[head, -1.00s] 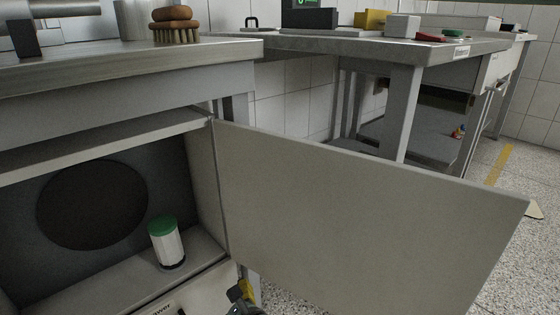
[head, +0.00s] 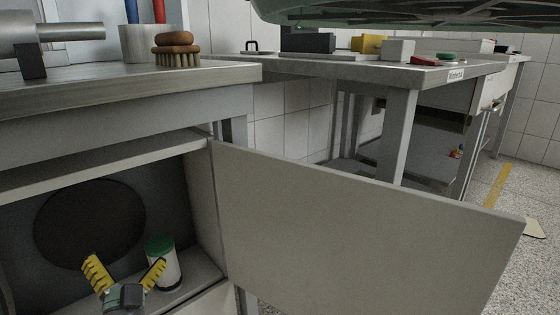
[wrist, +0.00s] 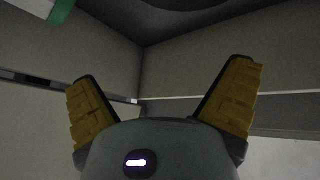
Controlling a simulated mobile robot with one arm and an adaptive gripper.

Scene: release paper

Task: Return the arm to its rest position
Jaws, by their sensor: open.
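My gripper (head: 124,266) is open and empty, its two yellow fingers spread and pointing up. In the head view it is low at the left, at the cabinet opening, just left of a white can with a green lid (head: 163,266). The can stands upright on the cabinet floor (head: 205,278). A finger overlaps the can's left edge in the picture; I cannot tell whether they touch. The wrist view shows the open gripper (wrist: 165,72) too, with part of a white and green thing, likely the can (wrist: 35,8), at the top left. Most of my arm is out of view.
The cabinet door (head: 350,225) stands wide open to the right. A worktop (head: 110,88) above holds a brush (head: 176,50) and a pot (head: 140,42). Another bench (head: 350,70) stands behind. A large greenish form (head: 400,12) hangs across the top right.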

